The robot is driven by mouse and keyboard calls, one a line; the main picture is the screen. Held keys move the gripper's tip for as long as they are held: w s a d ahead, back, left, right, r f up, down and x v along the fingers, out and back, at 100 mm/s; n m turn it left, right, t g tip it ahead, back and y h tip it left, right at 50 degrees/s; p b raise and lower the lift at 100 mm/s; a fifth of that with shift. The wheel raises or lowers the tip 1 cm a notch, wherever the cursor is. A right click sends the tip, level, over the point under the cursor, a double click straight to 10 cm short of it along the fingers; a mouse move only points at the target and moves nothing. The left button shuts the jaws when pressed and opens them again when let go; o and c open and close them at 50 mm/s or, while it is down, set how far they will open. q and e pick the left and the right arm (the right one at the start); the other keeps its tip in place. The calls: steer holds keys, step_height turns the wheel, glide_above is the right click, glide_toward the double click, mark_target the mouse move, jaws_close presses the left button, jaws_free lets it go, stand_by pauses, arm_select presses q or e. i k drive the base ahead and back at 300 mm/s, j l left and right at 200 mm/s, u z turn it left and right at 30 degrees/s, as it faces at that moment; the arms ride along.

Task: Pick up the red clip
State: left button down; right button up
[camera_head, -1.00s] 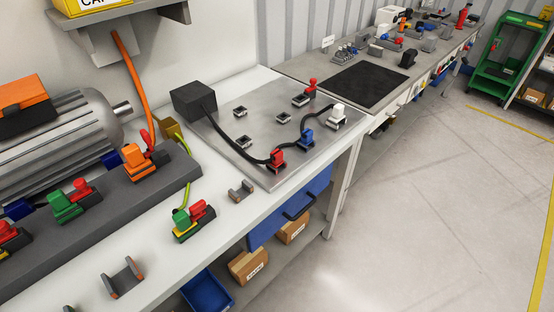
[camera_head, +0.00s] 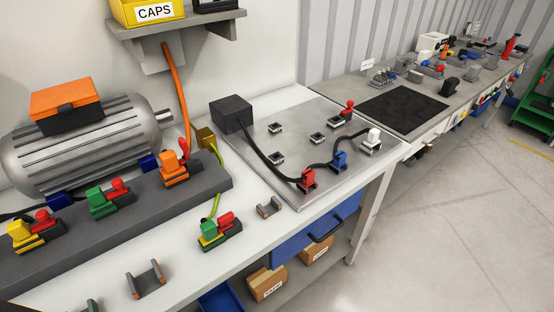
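A red clip (camera_head: 308,179) stands on the metal plate (camera_head: 285,118), near its front edge, with the black cable running to it. A blue clip (camera_head: 339,160) and a white clip (camera_head: 373,138) stand farther right along the same cable. Another small red-topped part (camera_head: 347,106) sits at the plate's back right, away from the cable. Neither of my grippers is in view.
A black box (camera_head: 232,114) sits at the plate's left corner. A motor (camera_head: 90,150) and a dark rail (camera_head: 120,228) with coloured connectors fill the left. A green-and-red connector (camera_head: 214,234) and grey brackets (camera_head: 146,279) lie on the white bench. Open floor (camera_head: 460,220) is at right.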

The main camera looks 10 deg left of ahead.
mark_target(307, 175)
steer(key=i+l, duration=0.25)
steer(key=l, duration=0.15)
steer(key=i+l, duration=0.55)
steer(key=l, duration=0.2)
steer(key=i+l, duration=0.25)
steer(key=l, duration=0.15)
steer(key=u, duration=1.5)
steer(key=k, duration=0.5)
steer(key=i, duration=0.3)
